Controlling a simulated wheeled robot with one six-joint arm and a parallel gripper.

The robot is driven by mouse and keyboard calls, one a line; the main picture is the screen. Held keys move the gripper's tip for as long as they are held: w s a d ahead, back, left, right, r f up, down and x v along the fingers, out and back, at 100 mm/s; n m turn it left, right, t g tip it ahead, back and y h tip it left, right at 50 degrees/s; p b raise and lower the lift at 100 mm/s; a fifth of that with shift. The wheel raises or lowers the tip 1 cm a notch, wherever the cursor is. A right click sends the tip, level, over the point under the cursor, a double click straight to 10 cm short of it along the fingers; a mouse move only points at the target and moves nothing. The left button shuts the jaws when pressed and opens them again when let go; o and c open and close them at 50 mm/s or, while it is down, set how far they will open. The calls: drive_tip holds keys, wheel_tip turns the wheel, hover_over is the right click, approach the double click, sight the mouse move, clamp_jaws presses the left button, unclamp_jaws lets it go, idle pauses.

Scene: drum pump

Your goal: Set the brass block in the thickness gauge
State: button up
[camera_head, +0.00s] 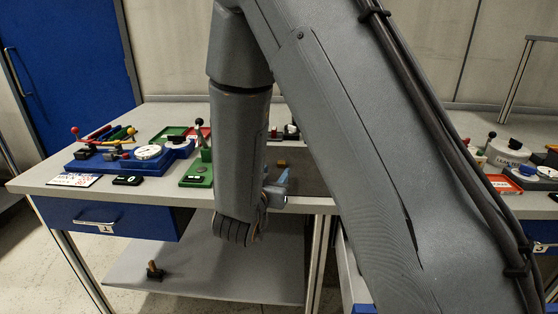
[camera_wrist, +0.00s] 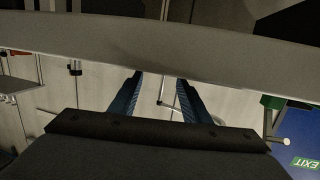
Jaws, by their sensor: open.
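A small brass-coloured block (camera_head: 281,162) sits on the table top, just beyond my gripper in the head view. A blue base with a round white dial (camera_head: 148,152), which looks like the thickness gauge, stands on the left part of the table. Its measuring gap is too small to make out. My gripper (camera_head: 277,190) is at the table's front edge, partly hidden by my own arm. In the wrist view its two blue fingers (camera_wrist: 160,82) are apart with nothing between them. I cannot see the block or the gauge in the wrist view.
A green stand with a black-knobbed lever (camera_head: 199,172) and a small black box (camera_head: 127,180) are on the table (camera_head: 45,187). Coloured-handled tools lie behind the dial base. A blue drawer (camera_head: 105,220) is below. A small brown object (camera_head: 153,270) stands on the lower shelf.

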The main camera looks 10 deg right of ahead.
sight(281, 163)
drive_tip(key=shift+p+x, duration=0.45)
drive_tip(key=shift+x, duration=3.5)
drive_tip(key=shift+w+a, duration=0.1)
drive_tip(key=shift+a, duration=0.15)
clamp_jaws()
